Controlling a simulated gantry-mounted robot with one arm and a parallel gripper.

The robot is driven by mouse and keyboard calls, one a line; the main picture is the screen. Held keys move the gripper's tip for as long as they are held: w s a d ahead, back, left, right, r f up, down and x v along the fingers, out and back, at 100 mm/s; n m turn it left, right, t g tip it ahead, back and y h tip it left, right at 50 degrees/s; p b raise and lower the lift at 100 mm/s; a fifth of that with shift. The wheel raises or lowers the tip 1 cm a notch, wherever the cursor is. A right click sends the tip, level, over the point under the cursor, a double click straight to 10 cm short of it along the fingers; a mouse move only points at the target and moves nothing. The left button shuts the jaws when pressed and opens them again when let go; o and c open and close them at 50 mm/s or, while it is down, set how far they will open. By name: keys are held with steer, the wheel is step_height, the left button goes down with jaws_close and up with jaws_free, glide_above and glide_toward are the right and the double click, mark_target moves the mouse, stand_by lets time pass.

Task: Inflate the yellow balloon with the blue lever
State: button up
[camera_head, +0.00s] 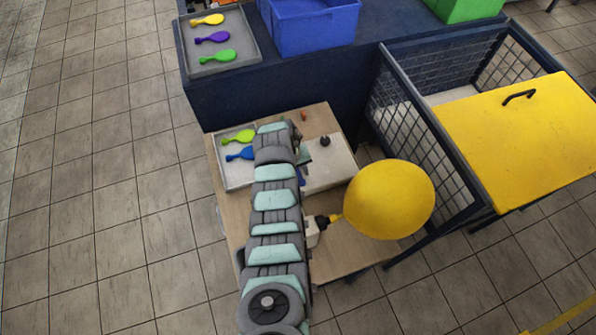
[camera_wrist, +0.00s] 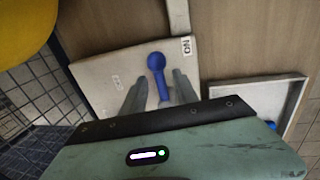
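The yellow balloon (camera_head: 390,200) is large and round, with its neck on a nozzle (camera_head: 322,222) at the right side of the wooden table. Its edge also shows at the top left of the wrist view (camera_wrist: 20,28). The blue lever (camera_wrist: 157,65) has a round knob and stands over a white box (camera_wrist: 98,72); a bit of blue beside my arm in the head view may be the same lever. My gripper (camera_wrist: 159,84) has its fingers apart, one on each side of the lever's shaft. I cannot tell whether either finger touches it. My arm hides much of the gripper in the head view.
A tray (camera_head: 226,172) with green and blue balloons lies left of my arm. A black knob (camera_head: 325,141) stands on the white box. Behind are a balloon tray (camera_head: 245,62) and a blue bin (camera_head: 310,28). A mesh cage with a yellow lid (camera_head: 520,135) stands right.

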steer(key=shift+c, duration=0.4)
jaws_close()
stand_by(1.1)
